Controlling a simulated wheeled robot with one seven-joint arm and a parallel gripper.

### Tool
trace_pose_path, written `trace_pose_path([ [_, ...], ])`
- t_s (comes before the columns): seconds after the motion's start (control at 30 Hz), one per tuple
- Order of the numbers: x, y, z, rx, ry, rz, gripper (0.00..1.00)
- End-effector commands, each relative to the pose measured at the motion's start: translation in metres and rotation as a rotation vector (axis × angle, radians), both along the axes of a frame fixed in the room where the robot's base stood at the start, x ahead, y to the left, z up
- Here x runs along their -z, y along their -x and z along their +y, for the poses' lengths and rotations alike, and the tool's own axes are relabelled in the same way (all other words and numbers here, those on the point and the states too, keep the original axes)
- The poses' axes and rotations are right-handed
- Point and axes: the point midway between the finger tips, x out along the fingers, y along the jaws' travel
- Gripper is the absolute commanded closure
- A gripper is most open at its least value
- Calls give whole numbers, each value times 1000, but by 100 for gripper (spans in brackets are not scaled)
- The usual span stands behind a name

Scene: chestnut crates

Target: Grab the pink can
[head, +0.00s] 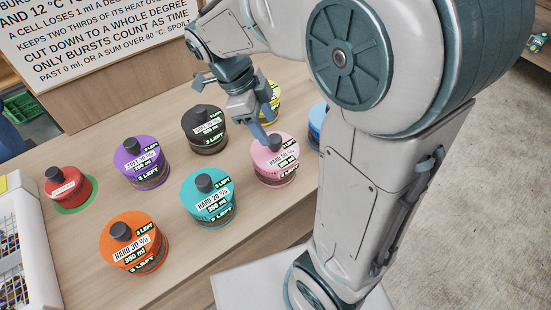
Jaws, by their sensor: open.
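The pink can (268,171) stands upright on the wooden table, with a black cap and a label that seems to read "HARD 50 %". My gripper (261,133) points down just behind and to the left of the black cap. Its jaws are open with nothing seen between them. A finger overlaps the can's upper left edge in the picture; I cannot tell whether it touches. The far finger is partly hidden.
Close by stand teal (206,213), black (207,145), yellow (276,112) and blue (315,118) cans, the last two partly hidden. Orange (122,262), purple (130,178) and red (78,190) cans stand farther left. A white crate (35,220) is at the left edge.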

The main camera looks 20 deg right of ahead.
Motion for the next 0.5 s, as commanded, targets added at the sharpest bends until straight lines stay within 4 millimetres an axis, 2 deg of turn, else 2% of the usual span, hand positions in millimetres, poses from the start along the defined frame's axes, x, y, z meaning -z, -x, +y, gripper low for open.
trace_pose_path([
  [0.17, 14, 4, -6, 1, 1, 3, 45],
  [0.33, 38, 9, -15, 0, 1, 3, 45],
  [0.5, 49, 11, -20, 0, -1, 0, 45],
])
